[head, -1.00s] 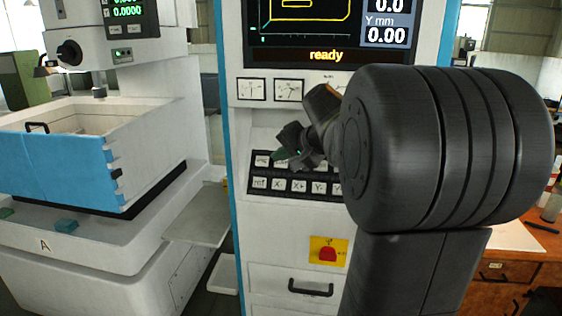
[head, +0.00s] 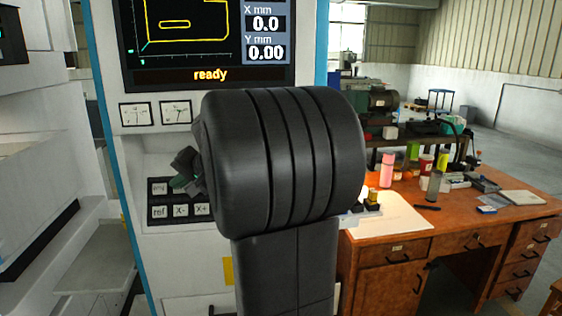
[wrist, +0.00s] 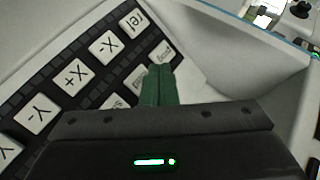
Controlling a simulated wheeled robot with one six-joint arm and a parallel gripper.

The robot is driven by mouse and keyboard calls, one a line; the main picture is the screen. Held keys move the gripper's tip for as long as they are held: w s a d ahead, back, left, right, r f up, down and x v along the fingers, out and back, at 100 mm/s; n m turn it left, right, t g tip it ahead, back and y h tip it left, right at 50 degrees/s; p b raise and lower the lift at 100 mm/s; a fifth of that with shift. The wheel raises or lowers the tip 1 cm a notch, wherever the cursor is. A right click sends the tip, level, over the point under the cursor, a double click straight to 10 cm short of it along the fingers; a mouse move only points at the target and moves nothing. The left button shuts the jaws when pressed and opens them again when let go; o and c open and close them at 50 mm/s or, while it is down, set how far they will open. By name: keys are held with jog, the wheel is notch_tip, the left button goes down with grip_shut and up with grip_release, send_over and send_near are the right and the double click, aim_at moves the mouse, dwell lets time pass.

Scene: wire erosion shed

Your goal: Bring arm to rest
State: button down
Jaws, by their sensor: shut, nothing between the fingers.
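My gripper (wrist: 158,84) shows in the wrist view with its green fingers together and nothing between them. It is in front of the machine's keypad (wrist: 75,72), close to the keys at the right end; I cannot tell whether the tips touch. In the head view my dark arm covers most of the gripper, and only a small part shows at the arm's left edge beside the keypad (head: 168,211).
The control cabinet's screen (head: 205,38) reads "ready". A wooden desk (head: 390,246) with bottles and small items stands at the right. A grey shelf (head: 97,262) juts out at the lower left. Open floor lies beyond the desk.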

jog(key=s+d+r+p, duration=0.1)
jog(key=s+r+p, duration=0.1)
jog(key=s+r, duration=0.1)
jog(key=shift+s+r, duration=0.35)
jog(key=shift+s, duration=0.55)
jog(key=shift+w+f, duration=0.1)
